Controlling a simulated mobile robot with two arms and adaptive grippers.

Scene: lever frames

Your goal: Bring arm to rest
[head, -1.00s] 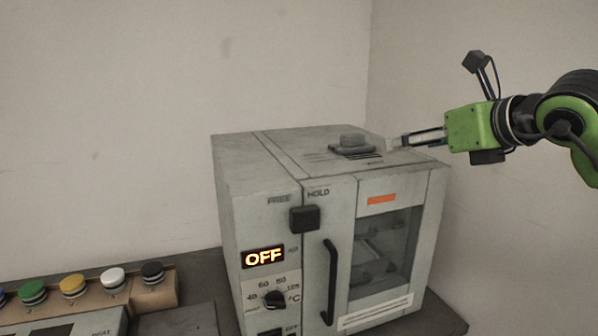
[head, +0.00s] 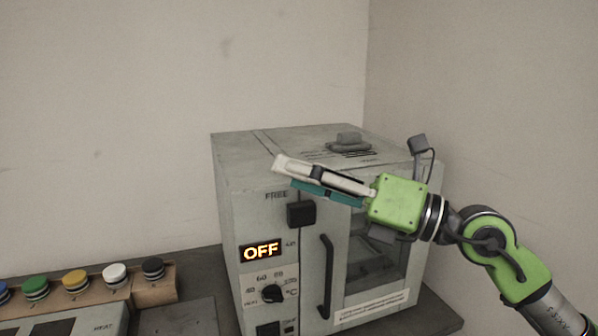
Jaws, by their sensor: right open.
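My right gripper (head: 283,173) reaches in from the right on its green and black arm. It is in front of the upper part of a grey oven (head: 232,205) and points left. Its fingers are seen from the side, one pale and one teal, with nothing seen between them. They hide part of the oven's top front edge and the upper door. The oven's door is shut, with a black vertical handle (head: 326,275). A black block (head: 301,214) sits on the front under the word FREE. My left gripper is not in view.
A row of coloured buttons, including green (head: 36,287), yellow (head: 75,282), white (head: 115,274) and black (head: 153,268), stands on a brown box at the lower left. A dial (head: 272,293) is below the display. Walls close off the back and right. The air left of the oven is free.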

